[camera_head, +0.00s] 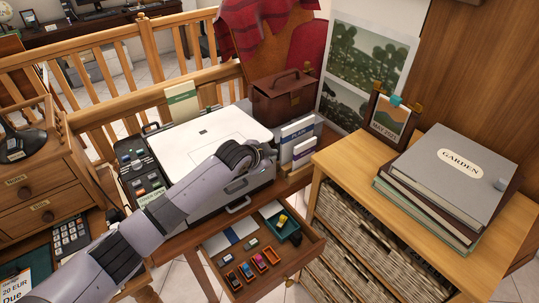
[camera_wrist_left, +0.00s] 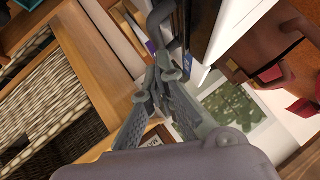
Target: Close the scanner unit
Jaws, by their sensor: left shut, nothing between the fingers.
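The scanner unit (camera_head: 203,127) stands on the desk, with a broad white top and a dark control panel along its left side. A label on the panel appears to read "COVER OPEN". My left arm crosses in front of the unit and hides part of its front. How far its cover is raised is hard to tell. My left gripper (camera_head: 269,152) is at the unit's right front edge, largely hidden by its own wrist. In the left wrist view the gripper (camera_wrist_left: 167,73) is shut and empty, near a white edge of the unit (camera_wrist_left: 217,48). Contact is unclear. My right gripper is not seen.
An open drawer (camera_head: 221,242) with small coloured items juts out below the unit. Upright books (camera_head: 297,138) and a brown case (camera_head: 285,97) stand right of it. A wooden cabinet (camera_head: 345,162) bears albums (camera_head: 455,159). A wooden railing (camera_head: 120,65) runs behind.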

